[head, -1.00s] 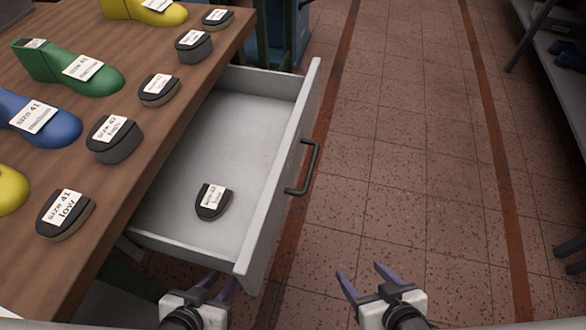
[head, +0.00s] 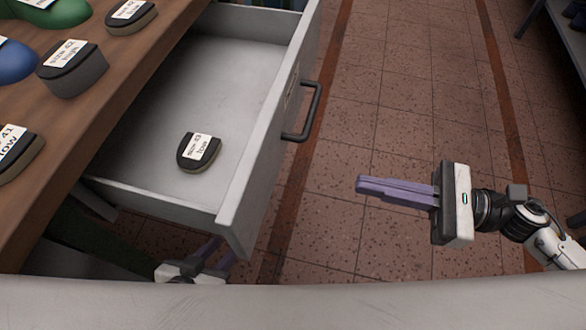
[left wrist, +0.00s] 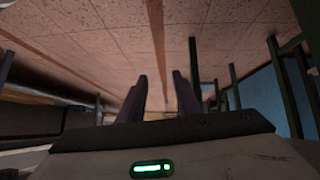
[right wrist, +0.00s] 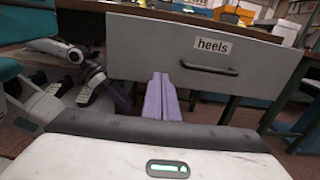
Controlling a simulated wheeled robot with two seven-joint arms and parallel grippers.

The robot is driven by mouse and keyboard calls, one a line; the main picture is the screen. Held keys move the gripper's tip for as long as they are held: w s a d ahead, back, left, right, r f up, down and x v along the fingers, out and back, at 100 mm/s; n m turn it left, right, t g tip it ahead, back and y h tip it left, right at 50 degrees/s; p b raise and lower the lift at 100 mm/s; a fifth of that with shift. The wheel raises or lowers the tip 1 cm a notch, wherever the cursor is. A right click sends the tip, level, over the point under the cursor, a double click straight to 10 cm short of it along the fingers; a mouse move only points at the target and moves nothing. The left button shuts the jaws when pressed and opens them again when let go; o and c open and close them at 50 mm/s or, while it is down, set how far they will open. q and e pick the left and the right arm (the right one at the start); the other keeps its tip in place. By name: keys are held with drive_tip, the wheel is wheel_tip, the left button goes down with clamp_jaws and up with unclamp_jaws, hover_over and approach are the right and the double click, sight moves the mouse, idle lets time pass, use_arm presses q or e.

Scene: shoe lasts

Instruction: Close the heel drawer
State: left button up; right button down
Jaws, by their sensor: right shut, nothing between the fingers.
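The heel drawer (head: 187,85) stands pulled out from the wooden table, with one dark heel piece (head: 199,152) lying inside. Its front panel with a dark handle (head: 303,112) faces right in the head view. The right wrist view shows the front panel (right wrist: 150,50) labelled "heels" and its handle (right wrist: 209,69). My right gripper (head: 360,185) is shut and empty, to the right of the drawer front and apart from it, fingers pointing at it. My left gripper (head: 222,252) is low by the drawer's near corner, partly hidden by the drawer; its fingers (left wrist: 155,95) are apart with nothing between them.
The wooden table (head: 125,75) carries several heel pieces and coloured shoe lasts, including a green one (head: 55,10). Open tiled floor (head: 420,100) lies right of the drawer. A shelf (head: 565,30) stands at the far right.

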sight(272, 163)
drive_tip(key=p+x, duration=0.1)
drive_tip(key=x, duration=1.2)
drive_tip(key=shift+r, duration=0.1)
drive_tip(key=shift+w+a, duration=0.1)
drive_tip(key=shift+a, duration=0.25)
